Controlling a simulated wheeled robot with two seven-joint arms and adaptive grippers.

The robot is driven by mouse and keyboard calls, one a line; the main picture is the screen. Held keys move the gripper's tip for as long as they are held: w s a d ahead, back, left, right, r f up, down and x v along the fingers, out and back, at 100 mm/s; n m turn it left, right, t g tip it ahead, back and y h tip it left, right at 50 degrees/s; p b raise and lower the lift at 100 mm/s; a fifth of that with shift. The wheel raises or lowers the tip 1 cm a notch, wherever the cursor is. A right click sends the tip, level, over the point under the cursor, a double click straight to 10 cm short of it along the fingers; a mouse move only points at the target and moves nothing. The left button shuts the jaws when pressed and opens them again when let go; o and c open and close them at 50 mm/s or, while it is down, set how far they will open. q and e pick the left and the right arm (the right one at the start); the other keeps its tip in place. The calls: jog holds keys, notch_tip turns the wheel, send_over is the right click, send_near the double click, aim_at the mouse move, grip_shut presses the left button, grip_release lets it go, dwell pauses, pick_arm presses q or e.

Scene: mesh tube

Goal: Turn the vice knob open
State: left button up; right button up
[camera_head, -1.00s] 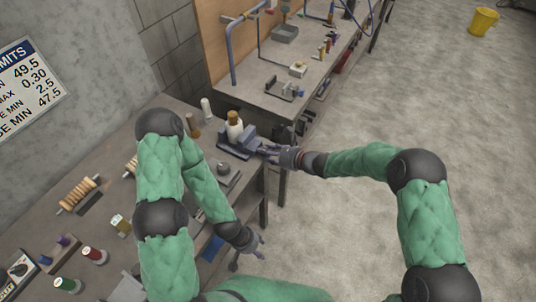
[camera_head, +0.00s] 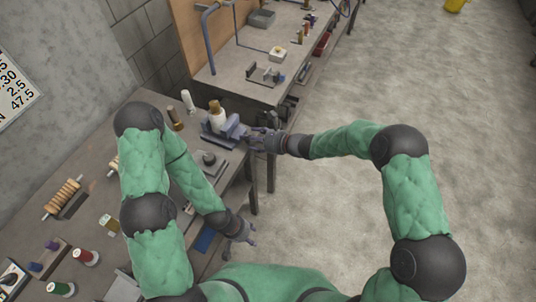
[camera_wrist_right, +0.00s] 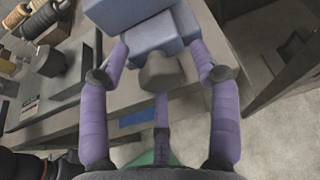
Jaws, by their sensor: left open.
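The blue-grey vice (camera_head: 217,139) sits at the right edge of the workbench. Its body fills the top of the right wrist view (camera_wrist_right: 150,38). The grey-brown vice knob (camera_wrist_right: 163,70) shows between the purple fingers of my right gripper (camera_wrist_right: 161,70). Gaps show between the knob and both side fingers, so the gripper looks open around it. In the head view my right gripper (camera_head: 252,140) is at the vice's right end and hides the knob. My left gripper (camera_head: 246,236) is open and empty, low beside the bench's front edge.
A bottle with a tan top (camera_head: 216,114) stands by the vice, near a white bottle (camera_head: 188,100). A grey block with a dark round top (camera_head: 208,160) lies nearer on the bench. A second bench (camera_head: 240,84) stands behind. Open floor (camera_head: 330,210) lies to the right.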

jog(key=shift+f, duration=0.1)
jog(key=s+d+r+m+g+y+p, duration=0.1)
jog(key=d+r+m+g+p, duration=0.3)
jog(key=d+p, duration=0.5)
jog(key=s+d+f+n+g+h+b, duration=0.1)
jog(key=s+d+f+n+h+b, duration=0.2)
jog(key=s+f, duration=0.7)
jog(key=s+d+f+n+g+h+b, duration=0.2)
jog(key=s+d+f+n+h, duration=0.3)
jog(key=s+f+n, duration=0.5)
jog(key=shift+s+d+f+h+b, duration=0.35)
jog(key=shift+s+d+f, duration=0.5)
jog(key=shift+d, duration=0.4)
